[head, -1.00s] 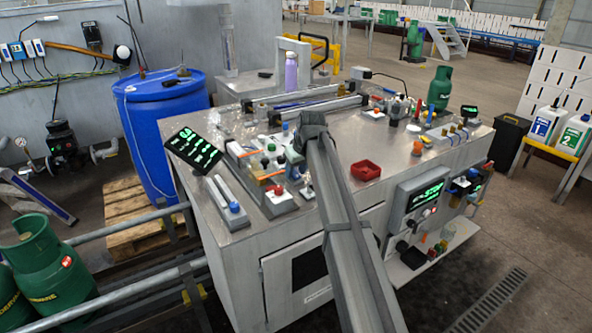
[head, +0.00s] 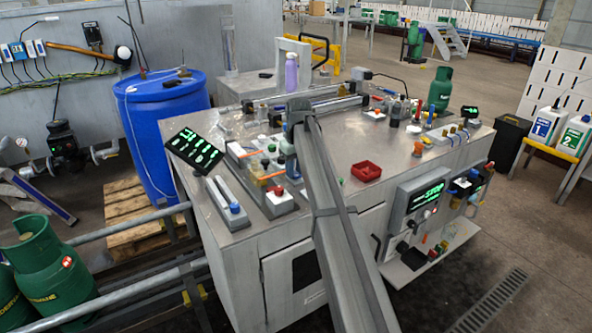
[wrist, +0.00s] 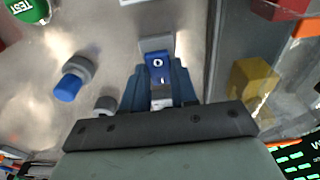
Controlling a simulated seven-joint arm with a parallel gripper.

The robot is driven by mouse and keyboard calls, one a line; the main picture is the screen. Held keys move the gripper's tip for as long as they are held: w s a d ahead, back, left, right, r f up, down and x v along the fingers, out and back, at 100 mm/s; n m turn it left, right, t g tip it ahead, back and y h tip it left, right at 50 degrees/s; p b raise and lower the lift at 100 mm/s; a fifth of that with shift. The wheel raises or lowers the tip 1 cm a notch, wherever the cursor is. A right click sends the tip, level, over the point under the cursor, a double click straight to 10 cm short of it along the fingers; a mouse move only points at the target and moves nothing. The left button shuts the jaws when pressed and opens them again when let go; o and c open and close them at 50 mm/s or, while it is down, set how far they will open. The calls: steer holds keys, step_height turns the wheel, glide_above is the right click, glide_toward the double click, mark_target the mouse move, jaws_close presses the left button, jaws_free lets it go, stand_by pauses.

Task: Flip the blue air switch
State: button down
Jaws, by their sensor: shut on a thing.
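The blue air switch (wrist: 158,66), a rocker marked O and I, sits on the metal surface in the middle of the wrist view. My gripper (wrist: 159,88) has its two blue-grey fingers close on either side of the switch, shut on it. In the head view my gripper (head: 291,160) points down over the left half of the bench, and the arm hides the switch there. The rocker's exact tilt is hard to tell.
A blue knob (wrist: 68,86) and a green TEST button (wrist: 30,9) lie left of the switch. A clear panel and a yellow block (wrist: 255,84) stand to the right. A red tray (head: 366,171) and a black display (head: 194,150) sit on the bench.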

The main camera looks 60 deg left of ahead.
steer(key=shift+a+h, duration=0.25)
steer(key=shift+h, duration=0.55)
steer(key=c, duration=0.9)
jaws_free()
steer(key=shift+r, duration=0.1)
steer(key=r, duration=1.3)
steer(key=shift+a+r, duration=0.25)
steer(key=shift+r, duration=0.05)
